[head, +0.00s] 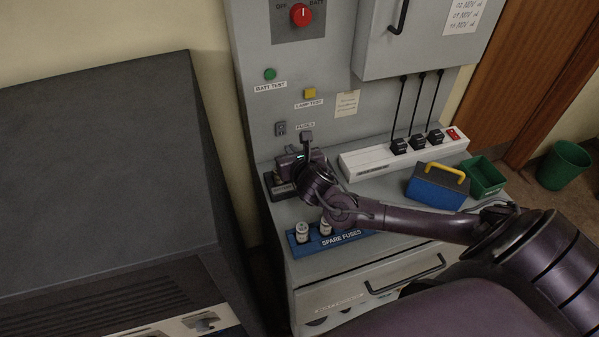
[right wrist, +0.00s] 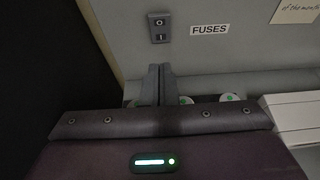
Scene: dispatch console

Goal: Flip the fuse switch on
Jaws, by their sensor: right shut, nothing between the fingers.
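The fuse switch (head: 280,129) is a small dark plate on the grey console's upright panel, left of the FUSES label (head: 305,126). In the right wrist view the switch (right wrist: 158,28) shows a circle mark above a bar mark; which way it is set I cannot tell. My right gripper (head: 306,138) is shut and empty in front of the panel, right of the switch in the head view. In the right wrist view its closed fingertips (right wrist: 159,70) point up, below the switch and apart from it in the picture. My left gripper is not in view.
Green-topped fuses (right wrist: 230,98) stand behind my right gripper. A blue spare-fuse holder (head: 340,238), white power strip (head: 372,170), blue box with yellow handle (head: 436,188) and green tray (head: 484,178) are on the console top. A yellow lamp-test button (head: 310,93) is above.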

